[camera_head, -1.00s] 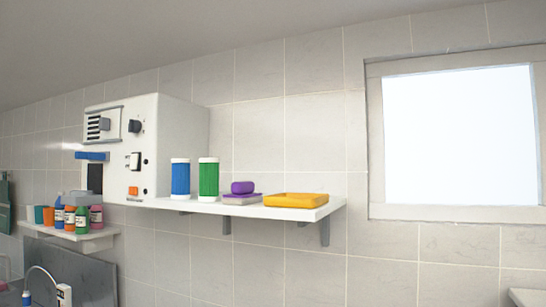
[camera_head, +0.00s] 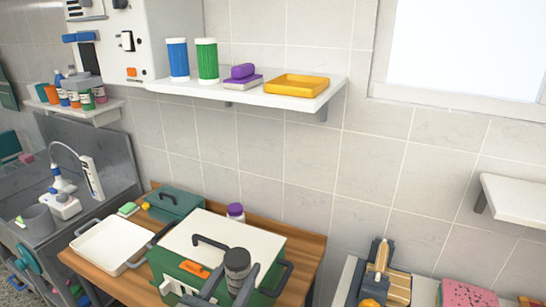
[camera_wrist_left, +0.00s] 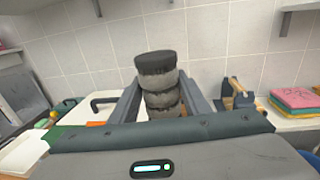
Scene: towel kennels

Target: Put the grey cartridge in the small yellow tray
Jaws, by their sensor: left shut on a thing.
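The grey cartridge (camera_head: 237,262), a ribbed cylinder with a dark top, stands upright between the fingers of my left gripper (camera_head: 236,279), low in the head view. In the left wrist view the cartridge (camera_wrist_left: 160,82) sits between both shut fingers, its lower part hidden by the gripper body. The small yellow tray (camera_head: 297,84) lies on the white wall shelf, above and to the right of the cartridge in the head view, and looks empty. My right gripper is not in view.
The white shelf (camera_head: 240,97) also holds a purple object (camera_head: 243,75), a green canister (camera_head: 207,62) and a blue canister (camera_head: 178,60). Below are a green box with white lid (camera_head: 220,240) and a white tray (camera_head: 110,243) on a wooden bench. A second shelf (camera_head: 515,198) is at right.

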